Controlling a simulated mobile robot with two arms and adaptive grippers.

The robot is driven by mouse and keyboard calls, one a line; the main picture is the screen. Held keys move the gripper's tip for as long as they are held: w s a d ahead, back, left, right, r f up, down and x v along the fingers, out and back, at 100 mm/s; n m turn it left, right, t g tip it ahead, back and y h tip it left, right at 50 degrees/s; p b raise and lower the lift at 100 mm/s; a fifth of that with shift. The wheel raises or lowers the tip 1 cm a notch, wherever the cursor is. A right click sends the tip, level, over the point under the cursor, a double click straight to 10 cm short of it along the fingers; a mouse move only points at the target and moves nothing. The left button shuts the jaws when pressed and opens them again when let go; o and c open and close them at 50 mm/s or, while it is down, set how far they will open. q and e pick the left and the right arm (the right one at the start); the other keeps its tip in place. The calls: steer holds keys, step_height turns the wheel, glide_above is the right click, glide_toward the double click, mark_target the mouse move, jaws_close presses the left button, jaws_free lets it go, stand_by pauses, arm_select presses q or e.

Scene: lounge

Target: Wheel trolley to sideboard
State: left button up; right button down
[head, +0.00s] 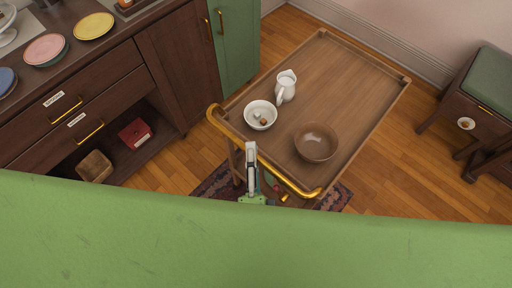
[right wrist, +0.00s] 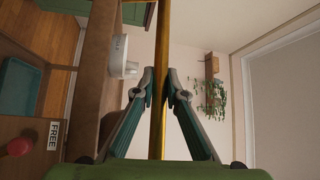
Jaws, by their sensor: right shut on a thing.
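The wooden trolley (head: 362,75) stands on the wood floor with its top tilted across the head view. Its gold handle (head: 285,183) runs along the near edge. My right gripper (head: 251,149) is shut on the handle near its middle; in the right wrist view the gold bar (right wrist: 160,30) passes between the fingertips (right wrist: 160,75). On the trolley top are a white jug (head: 286,86), a white bowl (head: 260,115) with small items in it, and a brown bowl (head: 316,143). The dark sideboard (head: 120,70) is at the left. My left gripper is not in view.
Plates, including a yellow one (head: 94,26), lie on the sideboard. A red box (head: 135,133) and a wooden block (head: 95,167) sit on its lower shelf. A patterned rug (head: 215,183) lies partly under the trolley. A green-topped stool (head: 490,80) stands right; floor between is clear.

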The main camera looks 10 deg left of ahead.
steer(key=shift+s+a+f, duration=0.15)
steer(key=shift+s+f, duration=0.05)
steer(key=c, duration=2.3)
jaws_free()
steer(key=shift+o, duration=1.4)
steer(key=shift+s+r, duration=0.1)
steer(key=shift+r, duration=0.05)
steer(key=v, duration=0.7)
steer(key=shift+s+f, duration=0.2)
steer(key=shift+s, duration=0.2)
steer(key=shift+s, duration=0.1)
